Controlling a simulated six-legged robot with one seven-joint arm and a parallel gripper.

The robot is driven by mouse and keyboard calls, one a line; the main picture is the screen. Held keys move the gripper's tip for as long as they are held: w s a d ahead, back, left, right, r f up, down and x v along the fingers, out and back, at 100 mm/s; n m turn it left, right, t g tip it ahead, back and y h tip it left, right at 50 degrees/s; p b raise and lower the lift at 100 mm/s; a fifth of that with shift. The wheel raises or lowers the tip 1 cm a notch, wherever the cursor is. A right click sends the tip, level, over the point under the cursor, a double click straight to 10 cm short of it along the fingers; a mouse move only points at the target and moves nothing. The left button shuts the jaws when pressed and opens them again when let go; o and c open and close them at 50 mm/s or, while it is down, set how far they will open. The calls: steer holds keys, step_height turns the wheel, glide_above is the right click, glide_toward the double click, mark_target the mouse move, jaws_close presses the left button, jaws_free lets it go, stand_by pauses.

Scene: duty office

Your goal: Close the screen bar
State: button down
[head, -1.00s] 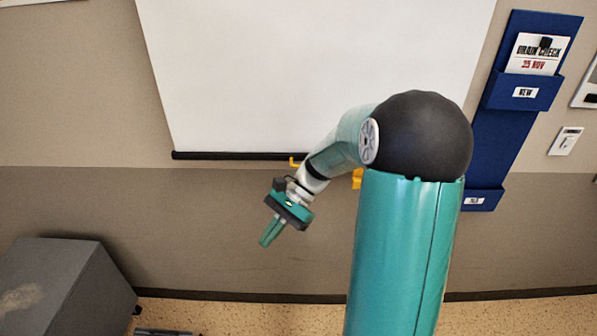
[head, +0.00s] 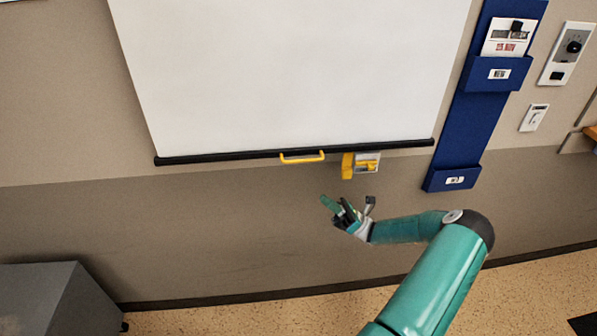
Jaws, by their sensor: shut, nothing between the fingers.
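The screen bar (head: 220,157) is a long black bar along the bottom edge of a white pull-down screen (head: 290,70) on the wall. A yellow handle (head: 302,157) is fixed at the bar's middle. A yellow and grey catch-like fitting (head: 360,165) sits on the wall just below the bar, right of the handle. My gripper (head: 328,204) is below the bar and handle, apart from both, its fingers pointing up and left. Its fingers are together and hold nothing.
A blue wall rack (head: 470,120) with papers hangs right of the screen. A switch (head: 534,117) and a dial panel (head: 566,53) are further right. A grey cabinet (head: 60,300) stands at lower left.

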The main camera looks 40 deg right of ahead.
steer(key=w+a+r, duration=0.2)
steer(key=r, duration=0.3)
steer(key=w+a+r, duration=0.1)
steer(key=w+r, duration=0.1)
steer(key=r, duration=0.4)
steer(key=shift+w+a+t, duration=0.3)
steer(key=shift+w+a, duration=0.05)
steer(key=shift+w, duration=0.05)
steer(key=shift+w, duration=0.1)
